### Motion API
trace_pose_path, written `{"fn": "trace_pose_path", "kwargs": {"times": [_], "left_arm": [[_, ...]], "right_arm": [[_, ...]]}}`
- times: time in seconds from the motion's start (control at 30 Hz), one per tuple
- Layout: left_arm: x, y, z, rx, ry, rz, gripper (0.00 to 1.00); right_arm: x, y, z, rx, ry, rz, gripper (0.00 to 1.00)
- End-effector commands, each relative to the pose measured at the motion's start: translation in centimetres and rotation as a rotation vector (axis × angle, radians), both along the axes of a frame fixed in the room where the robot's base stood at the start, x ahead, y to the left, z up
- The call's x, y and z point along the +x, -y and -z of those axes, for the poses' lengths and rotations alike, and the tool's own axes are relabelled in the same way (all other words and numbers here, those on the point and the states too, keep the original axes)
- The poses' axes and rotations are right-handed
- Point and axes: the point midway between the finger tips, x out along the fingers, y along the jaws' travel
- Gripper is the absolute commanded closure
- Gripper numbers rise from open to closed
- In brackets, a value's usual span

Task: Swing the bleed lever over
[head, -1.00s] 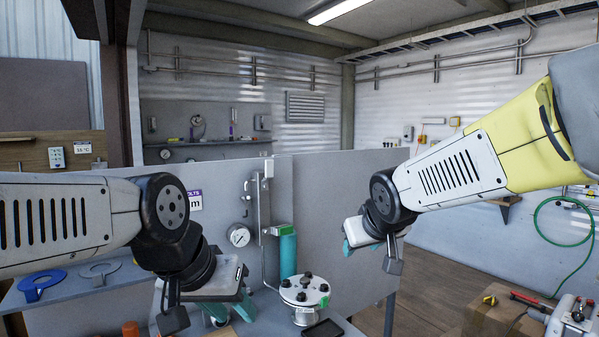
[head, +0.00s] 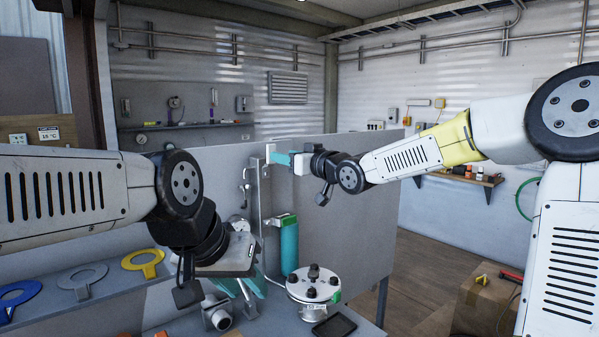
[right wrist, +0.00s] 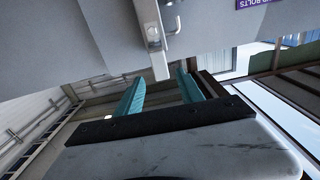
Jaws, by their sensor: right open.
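A pale upright metal bar (head: 254,200) stands against the grey panel, with a light block near its top; I cannot tell whether it is the bleed lever. A small hooked metal part (head: 245,190) is just left of it. My right gripper (head: 280,159) is open beside the bar's upper end, and no grip on it shows. In the right wrist view the two teal fingers (right wrist: 160,92) are apart and empty, with a metal bar (right wrist: 150,30) beyond them. My left gripper (head: 240,288) hangs low over the bench; its jaw gap is unclear.
A teal cylinder (head: 289,248) stands below the right gripper. A round flange with bolts (head: 313,284) and a dark tray (head: 335,326) are in front of it. Blue, grey and yellow rings (head: 143,263) lie at left. A cardboard box (head: 485,305) is at lower right.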

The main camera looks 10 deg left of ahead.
Motion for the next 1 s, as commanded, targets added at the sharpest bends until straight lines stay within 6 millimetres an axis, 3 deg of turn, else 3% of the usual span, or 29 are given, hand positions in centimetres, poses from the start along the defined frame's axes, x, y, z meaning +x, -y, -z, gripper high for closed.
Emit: {"fn": "trace_pose_path", "kwargs": {"times": [0.57,1.0], "left_arm": [[0.0,0.0,0.0,0.0,0.0,0.0,0.64],[0.0,0.0,0.0,0.0,0.0,0.0,0.64]], "right_arm": [[4.2,-4.4,0.0,0.001,-0.001,-0.001,0.55],[4.4,-4.3,0.0,-0.001,-0.001,0.001,0.55]]}}
